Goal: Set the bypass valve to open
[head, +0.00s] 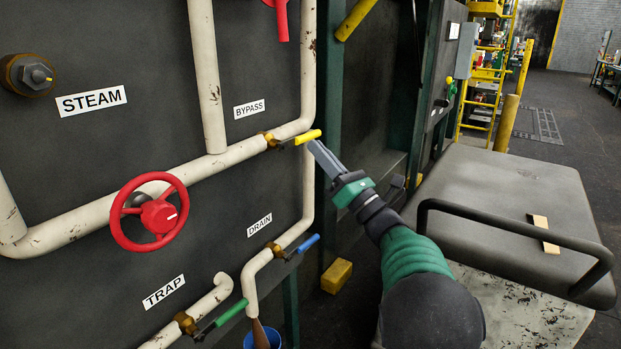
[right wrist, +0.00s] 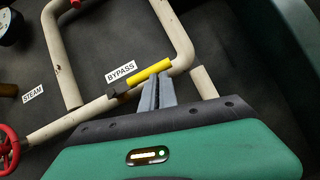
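The bypass valve's yellow handle (head: 308,137) sits on the pipe to the lower right of the BYPASS label (head: 249,109). The handle points right, roughly along the pipe and slightly off its line. It also shows in the right wrist view (right wrist: 150,74). My right gripper (head: 315,146) is at the handle's outer end, just below it in the picture. In the right wrist view its fingers (right wrist: 161,78) are close together with their tips by the handle's lower edge. Nothing shows between them, and I cannot tell whether they touch the handle. My left gripper is not in view.
A red handwheel (head: 150,212), a blue DRAIN handle (head: 308,243) and a green TRAP handle (head: 230,313) are on the same panel. A yellow block (head: 337,276) lies on the floor. A grey cart (head: 490,190) with a black rail stands at right.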

